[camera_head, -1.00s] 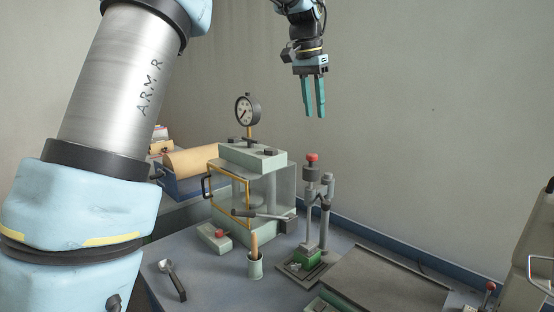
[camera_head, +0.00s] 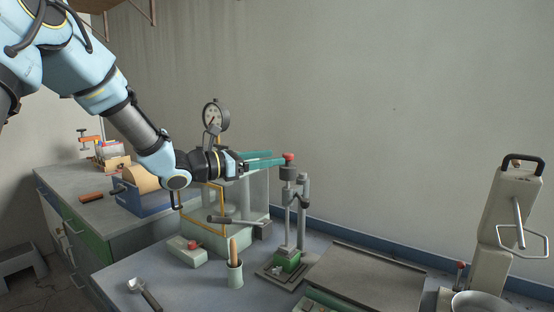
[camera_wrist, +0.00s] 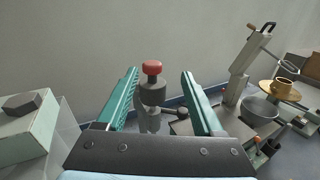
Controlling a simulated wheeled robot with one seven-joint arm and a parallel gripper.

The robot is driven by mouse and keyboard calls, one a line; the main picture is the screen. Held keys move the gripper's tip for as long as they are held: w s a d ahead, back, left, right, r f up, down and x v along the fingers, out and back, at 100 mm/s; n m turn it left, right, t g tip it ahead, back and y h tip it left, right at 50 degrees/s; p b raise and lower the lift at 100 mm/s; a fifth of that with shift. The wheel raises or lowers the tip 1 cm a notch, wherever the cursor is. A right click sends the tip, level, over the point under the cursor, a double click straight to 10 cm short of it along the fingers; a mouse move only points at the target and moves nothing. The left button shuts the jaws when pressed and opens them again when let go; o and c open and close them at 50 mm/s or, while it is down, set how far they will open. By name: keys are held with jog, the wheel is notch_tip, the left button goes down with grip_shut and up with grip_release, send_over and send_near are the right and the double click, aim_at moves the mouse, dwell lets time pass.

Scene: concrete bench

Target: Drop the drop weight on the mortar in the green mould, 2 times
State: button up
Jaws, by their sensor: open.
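The drop weight (camera_head: 288,173), a dark cylinder with a red knob (camera_head: 289,156), sits at the top of the grey drop stand (camera_head: 301,215). My gripper (camera_head: 277,159) is level, its teal fingers pointing right at the knob's height. In the wrist view the fingers are open, and the weight (camera_wrist: 152,93) and red knob (camera_wrist: 152,67) show between them, toward the left finger. I see no contact. The green mould (camera_head: 288,261) stands at the foot of the stand. The mortar inside cannot be made out.
A glass-sided press with a dial gauge (camera_head: 215,115) stands just left of the stand. A cup (camera_head: 235,274) with a wooden handle, a red-button box (camera_head: 187,252) and a scoop (camera_head: 144,293) are in front. A flat dark plate (camera_head: 365,280) lies right.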

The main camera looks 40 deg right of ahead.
jog(key=shift+n+t, duration=0.4)
jog(key=shift+n, duration=0.4)
jog(key=d+p, duration=0.2)
jog(key=d, duration=0.2)
jog(key=d+p, duration=0.2)
jog(key=d, duration=0.2)
jog(key=shift+s+d+f, duration=0.15)
jog(key=shift+d, duration=0.2)
jog(key=shift+d+f, duration=0.1)
jog(key=shift+d, duration=0.55)
jog(key=shift+c, duration=0.4)
grip_shut()
